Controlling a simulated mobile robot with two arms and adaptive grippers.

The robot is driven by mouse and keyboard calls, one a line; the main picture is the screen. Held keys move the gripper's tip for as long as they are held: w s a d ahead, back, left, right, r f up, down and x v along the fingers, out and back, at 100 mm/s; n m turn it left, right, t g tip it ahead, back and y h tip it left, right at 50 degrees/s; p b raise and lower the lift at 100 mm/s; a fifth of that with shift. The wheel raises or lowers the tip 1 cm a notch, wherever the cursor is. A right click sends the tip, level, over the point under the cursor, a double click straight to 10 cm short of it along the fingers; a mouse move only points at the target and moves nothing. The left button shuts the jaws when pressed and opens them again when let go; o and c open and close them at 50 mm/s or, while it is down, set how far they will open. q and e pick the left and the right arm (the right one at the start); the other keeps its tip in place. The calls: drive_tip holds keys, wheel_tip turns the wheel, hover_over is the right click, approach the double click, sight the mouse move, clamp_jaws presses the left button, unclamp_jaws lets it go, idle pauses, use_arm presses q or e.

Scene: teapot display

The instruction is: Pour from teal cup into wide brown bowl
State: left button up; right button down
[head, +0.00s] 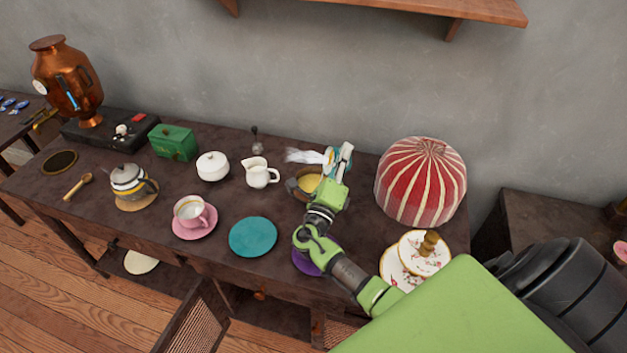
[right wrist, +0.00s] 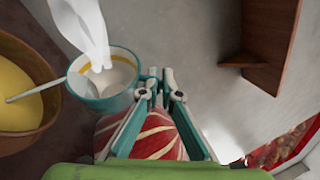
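The teal cup (right wrist: 88,98), with a white inside and a yellow band, is at the fingertips of my right gripper (right wrist: 160,84) in the right wrist view. The fingers are close together at its side, seemingly on the handle. A white wispy shape (right wrist: 90,30) extends from its mouth; I cannot tell whether it is steam or liquid. The wide brown bowl (right wrist: 45,132) holds something yellow and lies beside the cup. In the head view, my right gripper (head: 340,165) is above the right side of the bowl (head: 294,186) and partly hides both. My left gripper is not visible.
A red striped cosy (head: 422,182) stands right of the gripper. A white creamer (head: 260,174) is left of the bowl. A teal plate (head: 253,237) and pink cup (head: 192,212) sit nearer the front. A tiered cake stand (head: 432,262) is at the right.

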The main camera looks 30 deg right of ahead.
drive_tip(key=shift+w+a+r, duration=0.1)
drive_tip(key=shift+w+a, duration=0.05)
drive_tip(key=shift+a, duration=0.05)
